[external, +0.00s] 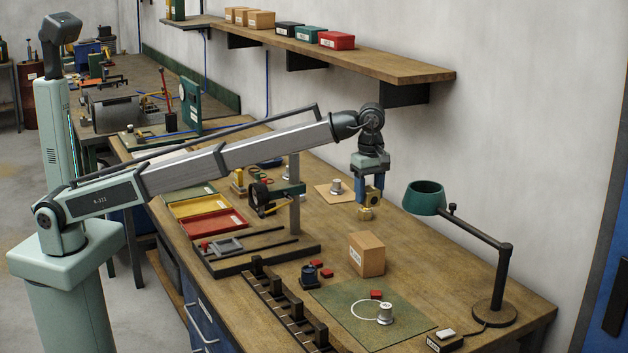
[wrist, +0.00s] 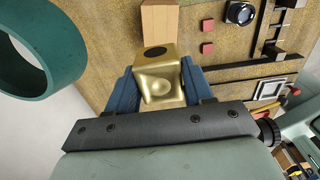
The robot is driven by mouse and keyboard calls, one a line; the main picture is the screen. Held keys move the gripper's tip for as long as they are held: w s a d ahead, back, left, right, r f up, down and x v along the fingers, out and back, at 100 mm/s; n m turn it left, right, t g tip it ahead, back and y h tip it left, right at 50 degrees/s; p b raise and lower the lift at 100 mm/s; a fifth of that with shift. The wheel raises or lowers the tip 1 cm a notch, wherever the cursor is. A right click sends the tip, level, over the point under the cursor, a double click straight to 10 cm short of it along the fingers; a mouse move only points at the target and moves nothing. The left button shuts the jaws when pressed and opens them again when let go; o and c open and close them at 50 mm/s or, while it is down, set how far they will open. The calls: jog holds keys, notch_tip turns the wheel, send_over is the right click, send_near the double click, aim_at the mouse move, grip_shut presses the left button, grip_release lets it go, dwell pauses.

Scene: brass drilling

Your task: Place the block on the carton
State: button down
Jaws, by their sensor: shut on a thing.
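My gripper (external: 368,190) is shut on a shiny brass block (external: 367,212) and holds it in the air above the workbench. In the wrist view the block (wrist: 160,88) sits between the two blue fingers; a dark round spot marks one face and a dimple another. The carton (external: 367,254) is a brown cardboard box with a white label, standing upright on the bench. In the external view the block appears above the carton, with a gap between them. In the wrist view the carton (wrist: 159,22) shows beyond the block, partly hidden by it.
A green lamp shade (external: 425,196) on a bent arm is close to the right of my gripper. A drill stand (external: 293,200) is to the left. Red blocks (external: 317,264), a dark round part (external: 309,276) and a green mat (external: 345,318) lie near the carton. A shelf (external: 400,72) runs behind.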

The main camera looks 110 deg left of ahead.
jog(key=shift+f, duration=5.2)
jog(key=shift+c, duration=2.2)
grip_release()
jog(key=shift+f, duration=0.15)
notch_tip(320, 180, up, 12)
jog(key=shift+r, duration=0.15)
